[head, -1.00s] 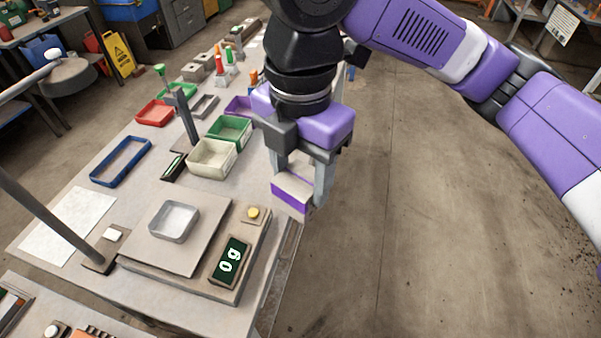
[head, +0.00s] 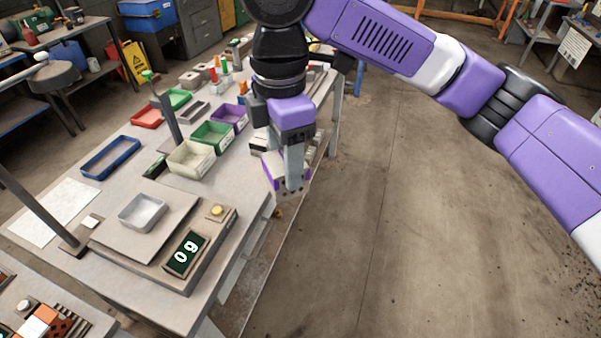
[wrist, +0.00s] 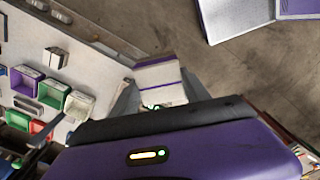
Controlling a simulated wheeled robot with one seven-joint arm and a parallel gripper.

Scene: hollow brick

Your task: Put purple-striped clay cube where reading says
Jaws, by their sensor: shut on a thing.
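My gripper (head: 289,178) is shut on the purple-striped clay cube (head: 270,168), which is partly hidden behind a finger in the head view. The cube also shows between the fingers in the wrist view (wrist: 160,83). My gripper holds it in the air by the table's right edge. The scale (head: 195,252) stands at the near end of the table. Its display (head: 185,254) reads 0 g, and the metal pan (head: 142,212) on it is empty.
Behind the scale stand a cream bin (head: 192,158), a green bin (head: 213,136), a purple bin (head: 230,118), a red tray (head: 147,117) and a blue tray (head: 112,157). A dark post (head: 168,120) rises near the bins. Open floor (head: 400,240) lies right of the table.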

